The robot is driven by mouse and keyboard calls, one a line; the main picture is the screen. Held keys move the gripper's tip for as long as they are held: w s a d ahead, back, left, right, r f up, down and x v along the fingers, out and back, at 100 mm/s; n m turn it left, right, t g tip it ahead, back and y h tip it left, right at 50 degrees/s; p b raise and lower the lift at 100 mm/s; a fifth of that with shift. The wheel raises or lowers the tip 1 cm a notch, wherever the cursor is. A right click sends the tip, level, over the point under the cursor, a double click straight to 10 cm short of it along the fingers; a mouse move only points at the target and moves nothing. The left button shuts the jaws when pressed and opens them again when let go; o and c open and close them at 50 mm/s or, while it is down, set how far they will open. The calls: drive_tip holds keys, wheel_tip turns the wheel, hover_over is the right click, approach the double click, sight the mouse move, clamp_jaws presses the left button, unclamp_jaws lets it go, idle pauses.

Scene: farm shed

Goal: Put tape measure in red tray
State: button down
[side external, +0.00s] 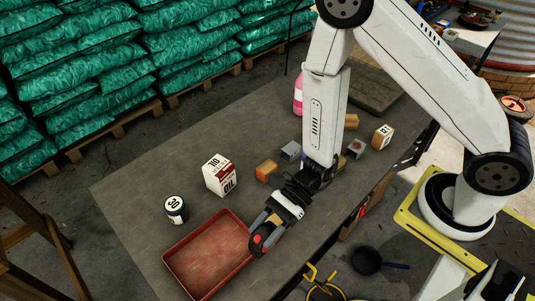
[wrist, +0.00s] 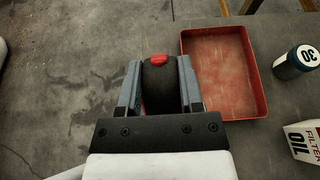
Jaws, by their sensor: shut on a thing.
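The tape measure (wrist: 158,88) is black with a red part at its tip. My gripper (wrist: 157,80) is shut on it, with one finger on each side. In the side view my gripper (side external: 268,226) holds the tape measure (side external: 262,240) at the right edge of the red tray (side external: 168,267). The red tray (wrist: 184,92) lies just right of my gripper in the wrist view. Its visible floor is empty. I cannot tell how high the tape measure is above the table.
A can marked 30 (side external: 175,209) and an oil filter box (side external: 219,175) stand behind the tray. Several small blocks (side external: 266,171) and a pink bottle (side external: 298,95) are farther back. The table's front edge (side external: 296,277) runs close to the tray. A black pan (side external: 366,260) is below.

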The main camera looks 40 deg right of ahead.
drive_tip(key=w+a+f, duration=0.7)
drive_tip(key=w+f, duration=0.2)
drive_tip(key=w, duration=0.2)
drive_tip(key=shift+w+a+f, duration=0.15)
idle(0.3)
drive_tip(key=shift+w+a+f, duration=0.15)
drive_tip(key=shift+w+f, duration=0.1)
drive_tip(key=shift+f, duration=1.6)
drive_tip(key=shift+f, duration=0.1)
drive_tip(key=shift+c, duration=1.2)
unclamp_jaws()
